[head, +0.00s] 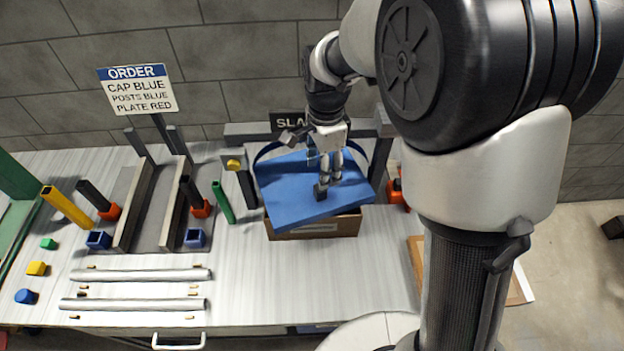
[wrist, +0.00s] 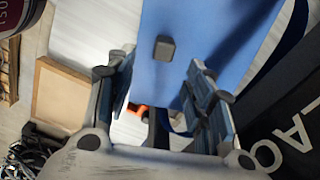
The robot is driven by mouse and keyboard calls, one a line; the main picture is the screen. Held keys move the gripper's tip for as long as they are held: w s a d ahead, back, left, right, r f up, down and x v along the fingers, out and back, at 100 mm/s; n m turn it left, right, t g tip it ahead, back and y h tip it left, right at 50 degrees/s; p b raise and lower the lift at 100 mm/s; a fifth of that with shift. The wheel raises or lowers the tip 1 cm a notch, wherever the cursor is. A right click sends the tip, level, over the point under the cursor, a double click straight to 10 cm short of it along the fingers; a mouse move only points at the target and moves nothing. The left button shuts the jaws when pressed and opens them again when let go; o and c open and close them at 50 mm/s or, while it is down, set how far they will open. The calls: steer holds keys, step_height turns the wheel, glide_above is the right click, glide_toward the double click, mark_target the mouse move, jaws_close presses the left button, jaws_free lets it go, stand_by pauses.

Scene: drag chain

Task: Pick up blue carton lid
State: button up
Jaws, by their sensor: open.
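The blue carton lid (head: 287,197) rests skewed over a brown carton (head: 315,230) on the table, its edges overhanging. A dark grey knob (head: 321,192) stands up from its top. In the wrist view the lid (wrist: 205,30) fills the upper middle, with the knob (wrist: 165,49) beyond the gap between the fingers. My gripper (head: 329,178) is open and empty, just above the lid near the knob. In the wrist view my gripper (wrist: 164,80) shows both fingers apart, one on each side of the knob. Part of the lid's far side is hidden by my arm.
A dark sign (head: 290,122) and dark uprights stand behind the carton. A green bar (head: 223,202) and a yellow-topped dark post (head: 243,182) stand to its left. White rods (head: 140,275) lie at the front left. The table front of the carton is clear.

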mark_target(311, 177)
step_height(311, 177, down, 4)
steer(key=shift+b, duration=0.4)
steer(key=shift+w+a+f+b, duration=0.15)
steer(key=shift+f+b, duration=0.4)
steer(key=shift+f, duration=0.85)
steer(key=shift+w+a+f+b, duration=0.1)
steer(key=shift+f+b, duration=0.4)
steer(key=shift+f, duration=0.85)
steer(key=shift+r, duration=0.1)
steer(key=shift+c, duration=0.5)
jaws_close()
